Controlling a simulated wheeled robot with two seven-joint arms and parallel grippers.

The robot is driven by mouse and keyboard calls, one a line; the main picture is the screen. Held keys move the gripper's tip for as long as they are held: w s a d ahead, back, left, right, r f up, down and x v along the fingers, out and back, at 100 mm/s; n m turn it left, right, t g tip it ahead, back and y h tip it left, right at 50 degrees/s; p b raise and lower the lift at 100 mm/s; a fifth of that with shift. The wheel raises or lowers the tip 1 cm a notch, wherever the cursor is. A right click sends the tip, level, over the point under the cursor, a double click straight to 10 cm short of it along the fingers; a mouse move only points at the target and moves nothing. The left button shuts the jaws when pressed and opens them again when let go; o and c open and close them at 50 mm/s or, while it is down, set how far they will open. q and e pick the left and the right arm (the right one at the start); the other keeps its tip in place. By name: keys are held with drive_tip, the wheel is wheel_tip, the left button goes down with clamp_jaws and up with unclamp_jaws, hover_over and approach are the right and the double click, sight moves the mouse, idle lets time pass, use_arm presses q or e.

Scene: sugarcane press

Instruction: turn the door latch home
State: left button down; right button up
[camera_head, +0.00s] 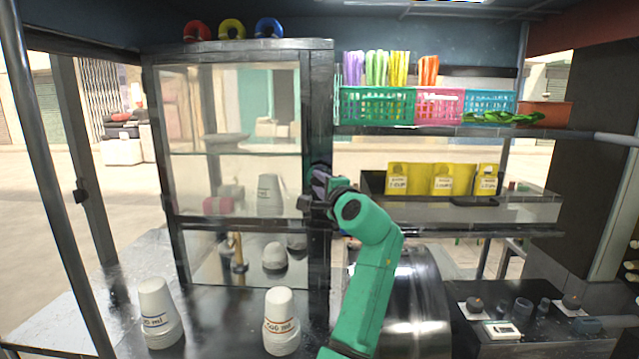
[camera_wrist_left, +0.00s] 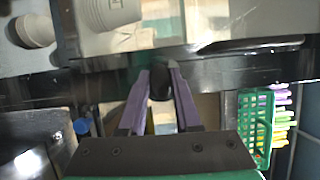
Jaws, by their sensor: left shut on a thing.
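The glass-fronted cabinet (camera_head: 240,130) has a dark metal frame and stands at centre left. Its door looks closed. My left gripper (camera_head: 322,184), on the green arm, is at the cabinet's right frame post, about mid-height. In the left wrist view, the purple fingers of my left gripper (camera_wrist_left: 160,82) are shut around a small dark oval latch knob (camera_wrist_left: 160,86), one finger on each side. In the head view the gripper mostly hides the latch, so its angle is hard to tell. My right gripper is in neither view.
Stacks of white cups (camera_head: 157,312) and (camera_head: 281,320) stand on the counter before the cabinet. A shiny metal drum (camera_head: 425,300) is right of my arm. Coloured baskets (camera_head: 376,106) sit on a shelf at upper right, above yellow boxes (camera_head: 447,180).

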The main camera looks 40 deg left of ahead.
use_arm(q)
drive_tip(key=shift+f+n, duration=0.1)
drive_tip(key=shift+n, duration=0.2)
drive_tip(key=c, duration=0.6)
unclamp_jaws()
drive_tip(key=shift+s+d, duration=0.15)
drive_tip(key=shift+d, duration=0.15)
drive_tip(key=b+v, duration=0.5)
drive_tip(key=v, duration=0.9)
drive_tip(key=shift+r, duration=0.25)
